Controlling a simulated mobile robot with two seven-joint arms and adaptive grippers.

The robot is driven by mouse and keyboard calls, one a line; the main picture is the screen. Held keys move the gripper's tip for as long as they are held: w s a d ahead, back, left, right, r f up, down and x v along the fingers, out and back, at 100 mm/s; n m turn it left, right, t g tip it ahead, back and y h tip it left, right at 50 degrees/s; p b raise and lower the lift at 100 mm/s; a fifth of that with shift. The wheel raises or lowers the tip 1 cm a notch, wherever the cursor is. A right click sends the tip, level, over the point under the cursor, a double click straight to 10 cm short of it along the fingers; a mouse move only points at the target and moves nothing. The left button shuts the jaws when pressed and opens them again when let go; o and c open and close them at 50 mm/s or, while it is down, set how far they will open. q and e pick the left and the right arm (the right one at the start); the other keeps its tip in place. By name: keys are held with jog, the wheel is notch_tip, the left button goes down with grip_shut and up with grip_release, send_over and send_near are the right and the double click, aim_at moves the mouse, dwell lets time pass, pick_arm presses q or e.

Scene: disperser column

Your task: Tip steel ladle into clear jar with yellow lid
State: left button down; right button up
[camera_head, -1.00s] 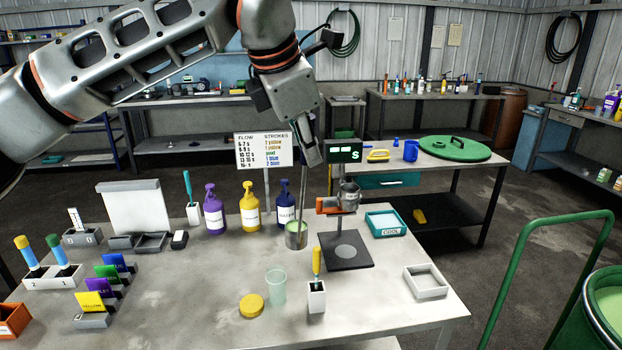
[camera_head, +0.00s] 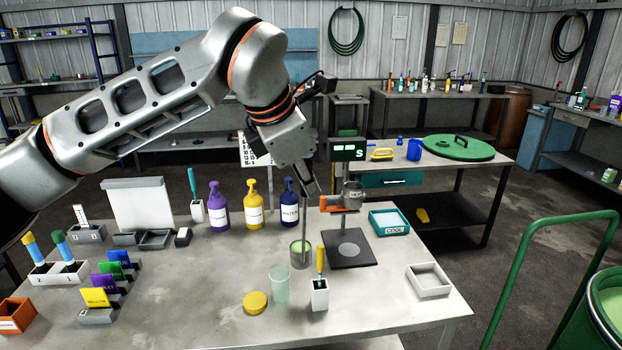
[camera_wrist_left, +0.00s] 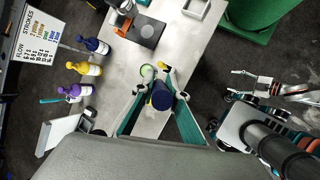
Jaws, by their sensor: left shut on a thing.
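My left gripper (camera_head: 309,186) is shut on the upright handle of the steel ladle (camera_head: 300,256). The ladle's cup holds pale green liquid and hangs upright just behind and right of the clear jar (camera_head: 279,285). The jar stands open on the table; its yellow lid (camera_head: 255,302) lies flat at its front left. In the left wrist view the ladle cup (camera_wrist_left: 147,72) shows beyond the fingers, with a dark blue handle end between them. I cannot make out the jar there. My right gripper (camera_wrist_left: 234,84) shows at the right of that view, fingers apart and empty.
A white holder with a yellow-handled tool (camera_head: 320,293) stands close right of the jar. A flow cup on a stand (camera_head: 352,196) is behind right. Purple, yellow and blue bottles (camera_head: 254,205) stand behind.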

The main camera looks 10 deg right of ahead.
pick_arm(q)
jog(key=shift+s+a+f+h, duration=0.1)
jog(key=shift+a+f+h, duration=0.1)
jog(key=shift+a, duration=0.4)
jog(key=shift+a+f+h, duration=0.15)
jog(key=shift+a+h, duration=0.05)
jog(key=shift+a, duration=0.4)
jog(key=shift+s+a+f+h, duration=0.1)
jog(key=shift+a+f+h, duration=0.1)
jog(key=shift+a, duration=0.4)
jog(key=shift+a+f, duration=0.1)
jog(key=shift+a, duration=0.25)
jog(key=shift+a+f+n+h, duration=0.2)
jog(key=shift+a+n+h, duration=0.15)
jog(key=shift+a, duration=0.25)
jog(key=shift+a+f+t+h, duration=0.2)
jog(key=shift+a+t+h, duration=0.1)
jog(key=shift+a, duration=0.35)
jog(key=shift+s+a+f, duration=0.1)
jog(key=shift+a, duration=0.2)
jog(key=shift+a+f+h, duration=0.15)
jog(key=shift+a+h, duration=0.1)
jog(key=shift+a, duration=0.2)
jog(key=shift+a+f, duration=0.1)
jog(key=shift+a, duration=0.1)
jog(key=shift+s+a+f, duration=0.1)
jog(key=shift+a, duration=0.2)
jog(key=shift+a+f+h, duration=0.1)
jog(key=shift+a+h, duration=0.2)
